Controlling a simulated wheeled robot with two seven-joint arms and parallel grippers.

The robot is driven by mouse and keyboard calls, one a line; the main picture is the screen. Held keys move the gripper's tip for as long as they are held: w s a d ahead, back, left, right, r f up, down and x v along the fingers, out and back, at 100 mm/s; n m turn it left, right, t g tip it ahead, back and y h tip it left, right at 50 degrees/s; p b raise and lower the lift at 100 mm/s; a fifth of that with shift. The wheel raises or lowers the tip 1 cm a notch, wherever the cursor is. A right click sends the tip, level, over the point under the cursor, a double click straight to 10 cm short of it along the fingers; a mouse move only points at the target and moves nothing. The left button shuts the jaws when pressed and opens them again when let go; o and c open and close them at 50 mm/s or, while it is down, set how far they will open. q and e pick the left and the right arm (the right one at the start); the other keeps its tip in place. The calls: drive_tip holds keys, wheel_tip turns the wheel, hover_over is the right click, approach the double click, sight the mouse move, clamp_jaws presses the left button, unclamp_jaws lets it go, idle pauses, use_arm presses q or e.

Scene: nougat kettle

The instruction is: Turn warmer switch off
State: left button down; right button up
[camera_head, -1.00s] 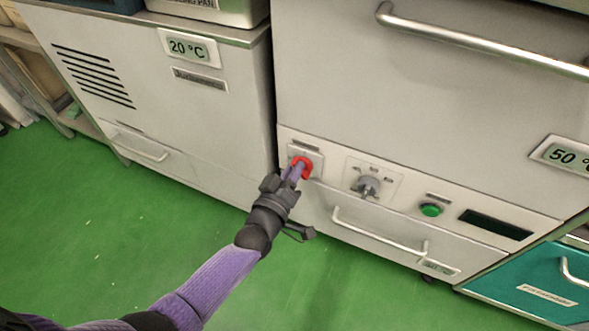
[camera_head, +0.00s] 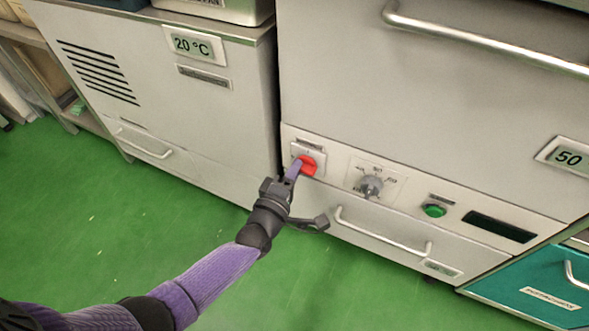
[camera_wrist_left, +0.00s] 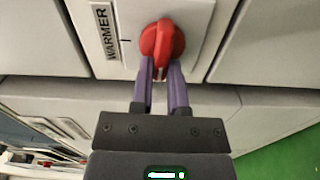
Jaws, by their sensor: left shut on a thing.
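The warmer switch is a red rotary knob (camera_head: 307,166) on a pale plate (camera_head: 297,151) at the left end of the control panel in the head view. In the left wrist view the red knob (camera_wrist_left: 161,44) sits beside a label reading WARMER (camera_wrist_left: 106,32), with its raised grip running along the picture's height. My left gripper (camera_head: 293,172) reaches it from below, and its purple fingers (camera_wrist_left: 160,72) are shut on the lower end of the knob's grip. The fingertips are partly hidden by the knob. My right gripper is not in view.
Right of the switch are a grey dial (camera_head: 371,186), a green button (camera_head: 434,210) and a dark display (camera_head: 499,226). A drawer handle (camera_head: 383,234) lies below and a long bar handle (camera_head: 480,45) above. Green floor (camera_head: 110,220) is open.

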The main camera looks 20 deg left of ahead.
use_arm(q)
drive_tip(key=shift+f+n, duration=0.15)
drive_tip(key=shift+n, duration=0.25)
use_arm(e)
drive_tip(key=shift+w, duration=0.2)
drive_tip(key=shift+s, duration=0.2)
use_arm(q)
drive_tip(key=c, duration=0.8)
unclamp_jaws()
drive_tip(key=shift+c, duration=0.2)
drive_tip(key=shift+o, duration=1.1)
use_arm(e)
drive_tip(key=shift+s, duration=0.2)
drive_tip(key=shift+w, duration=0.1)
use_arm(q)
drive_tip(key=s+p, duration=0.4)
drive_tip(key=s, duration=0.6)
drive_tip(key=shift+a, duration=0.15)
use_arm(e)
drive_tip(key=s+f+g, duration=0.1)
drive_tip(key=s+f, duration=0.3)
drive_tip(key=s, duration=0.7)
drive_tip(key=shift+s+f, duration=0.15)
